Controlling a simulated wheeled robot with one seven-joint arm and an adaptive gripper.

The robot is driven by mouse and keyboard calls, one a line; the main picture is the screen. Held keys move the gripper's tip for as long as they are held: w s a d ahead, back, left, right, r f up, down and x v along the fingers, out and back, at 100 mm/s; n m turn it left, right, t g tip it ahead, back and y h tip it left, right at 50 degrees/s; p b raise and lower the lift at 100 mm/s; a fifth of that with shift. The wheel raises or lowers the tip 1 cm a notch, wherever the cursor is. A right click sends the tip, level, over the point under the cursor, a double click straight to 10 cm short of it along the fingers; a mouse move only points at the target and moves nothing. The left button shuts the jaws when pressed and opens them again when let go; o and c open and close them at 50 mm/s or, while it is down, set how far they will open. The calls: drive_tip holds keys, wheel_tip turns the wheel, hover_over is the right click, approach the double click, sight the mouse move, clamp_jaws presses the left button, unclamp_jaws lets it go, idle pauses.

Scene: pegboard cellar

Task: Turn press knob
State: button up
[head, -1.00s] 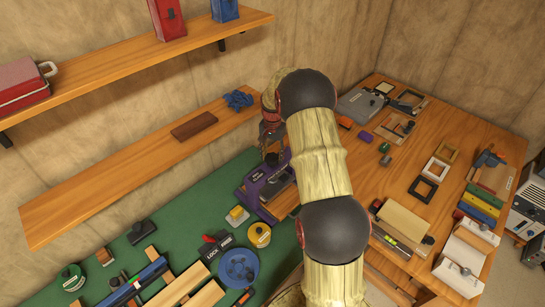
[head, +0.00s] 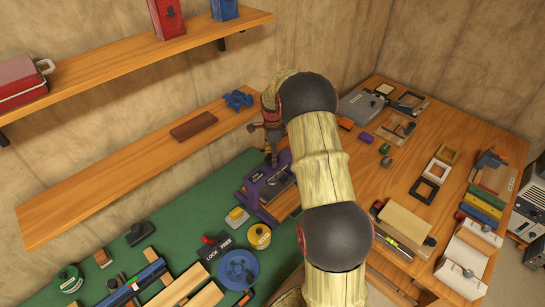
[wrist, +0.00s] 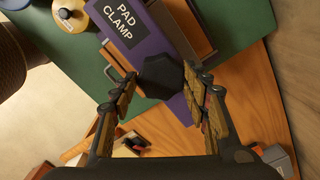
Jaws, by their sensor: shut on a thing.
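The press is a purple clamp labelled "PAD CLAMP" (wrist: 135,35), and it also shows in the head view (head: 262,195) at the left end of the wooden table. Its dark, many-sided knob (wrist: 160,76) sits between my fingertips in the wrist view. My gripper (wrist: 168,82) is shut on the knob from above, with one finger on each side. In the head view my gripper (head: 272,158) points down over the press and hides the knob.
A wooden shelf (head: 110,195) with a blue object (head: 238,99) runs along the wall close to my wrist. Yellow and blue round items (head: 238,270) lie on the green surface nearby. The wooden table (head: 350,200) holds several small items right of the press.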

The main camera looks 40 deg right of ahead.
drive_tip(key=m, duration=0.4)
drive_tip(key=shift+w+m, duration=0.1)
drive_tip(key=shift+m, duration=0.2)
drive_tip(key=m, duration=0.3)
drive_tip(key=shift+r+m, duration=0.1)
drive_tip(key=shift+m, duration=0.3)
drive_tip(key=m, duration=0.4)
drive_tip(key=shift+b, duration=0.3)
drive_tip(key=shift+w+m, duration=0.1)
drive_tip(key=shift+m, duration=2)
drive_tip(key=o, duration=1.2)
drive_tip(key=shift+c, duration=0.2)
